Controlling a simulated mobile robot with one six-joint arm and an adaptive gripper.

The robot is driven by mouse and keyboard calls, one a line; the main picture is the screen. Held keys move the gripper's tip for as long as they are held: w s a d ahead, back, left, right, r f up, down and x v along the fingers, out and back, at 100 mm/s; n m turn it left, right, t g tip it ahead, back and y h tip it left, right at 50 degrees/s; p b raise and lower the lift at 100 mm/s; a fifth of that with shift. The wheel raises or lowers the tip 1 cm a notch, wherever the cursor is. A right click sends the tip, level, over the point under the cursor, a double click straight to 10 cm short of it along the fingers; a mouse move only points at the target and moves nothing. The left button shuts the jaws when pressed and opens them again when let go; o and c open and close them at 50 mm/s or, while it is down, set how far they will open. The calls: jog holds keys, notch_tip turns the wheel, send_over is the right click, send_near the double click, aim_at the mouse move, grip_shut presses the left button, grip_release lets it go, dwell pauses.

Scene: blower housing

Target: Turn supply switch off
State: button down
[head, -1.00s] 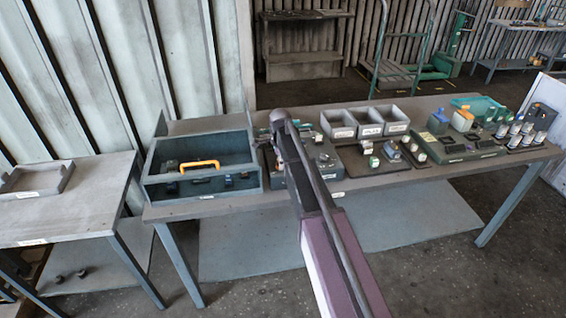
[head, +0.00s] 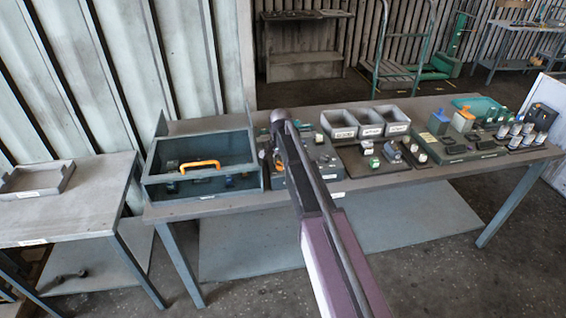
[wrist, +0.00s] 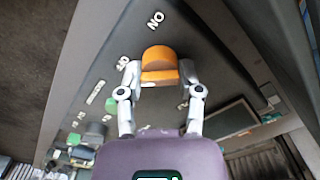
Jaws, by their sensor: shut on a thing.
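The supply switch is an orange rotary knob (wrist: 160,60) on a dark panel (wrist: 215,65) in the wrist view. My gripper (wrist: 159,78) has its two fingers on either side of the knob, shut on it. White letters reading "NO", seen at an angle, stand above the knob on the panel, and more white marks lie to its left and lower right. In the head view the panel (head: 325,165) sits on the bench, and my arm hides the knob and the gripper's fingertips.
An open blue-grey box with an orange handle (head: 200,165) stands left of the panel. Grey bins (head: 340,124) and small parts stand to the right on the bench (head: 240,207). Green parts (wrist: 84,138) sit near the panel's lower left in the wrist view.

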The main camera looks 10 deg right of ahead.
jog(key=shift+s+a+n, duration=0.1)
jog(key=shift+n, duration=0.2)
jog(key=shift+c, duration=1.3)
grip_release()
jog(key=shift+r, duration=0.1)
